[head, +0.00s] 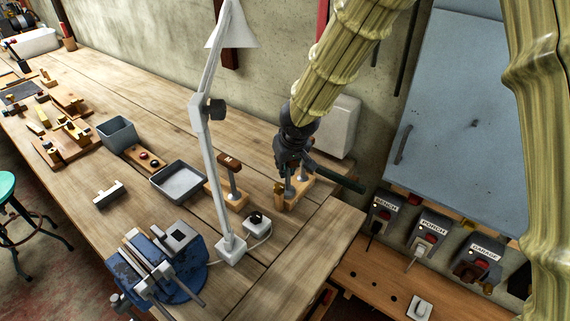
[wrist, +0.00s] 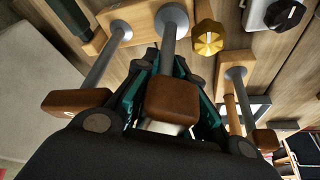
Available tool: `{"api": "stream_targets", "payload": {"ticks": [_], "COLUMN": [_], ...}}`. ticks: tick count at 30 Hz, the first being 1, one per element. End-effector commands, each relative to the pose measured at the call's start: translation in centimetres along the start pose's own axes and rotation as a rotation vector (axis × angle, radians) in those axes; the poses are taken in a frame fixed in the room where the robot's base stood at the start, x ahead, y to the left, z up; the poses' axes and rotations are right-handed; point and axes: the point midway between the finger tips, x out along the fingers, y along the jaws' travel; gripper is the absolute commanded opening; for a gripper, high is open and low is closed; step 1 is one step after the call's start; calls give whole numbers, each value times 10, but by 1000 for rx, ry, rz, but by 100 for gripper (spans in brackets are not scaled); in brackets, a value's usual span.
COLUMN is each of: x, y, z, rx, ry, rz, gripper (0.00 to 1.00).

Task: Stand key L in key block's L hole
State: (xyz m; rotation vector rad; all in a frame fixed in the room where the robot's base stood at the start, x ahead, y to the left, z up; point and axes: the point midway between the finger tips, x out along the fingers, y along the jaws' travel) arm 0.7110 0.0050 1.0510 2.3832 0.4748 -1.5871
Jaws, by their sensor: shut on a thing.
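In the wrist view, my gripper (wrist: 170,62) is shut around a key with a brown block-shaped head (wrist: 172,98) and a grey metal shaft. The head's letter is not visible, so I cannot tell from it that this is key L. The shaft's far end meets a round pale collar at the wooden key block (wrist: 99,43); I cannot tell whether it is seated in a hole. A second brown-headed key (wrist: 75,102) stands in the same block at left. In the head view, my gripper (head: 290,170) is down at the block (head: 292,203), hiding most of the key.
Another wooden stand (head: 236,203) with a brown-headed upright is left of my gripper. A white lamp (head: 207,150) rises nearby, with a black-knobbed box (head: 257,222) by its foot. A grey tray (head: 178,181) and blue vise (head: 150,268) are farther left.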

Motion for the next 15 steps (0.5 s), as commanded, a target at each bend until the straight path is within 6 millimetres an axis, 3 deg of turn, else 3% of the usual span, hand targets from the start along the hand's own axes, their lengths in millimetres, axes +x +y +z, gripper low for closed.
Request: {"api": "stream_targets", "payload": {"ticks": [15], "x": [10], "y": [1], "z": [3], "rx": [0], "ry": [2], "rz": [1], "gripper": [0]}}
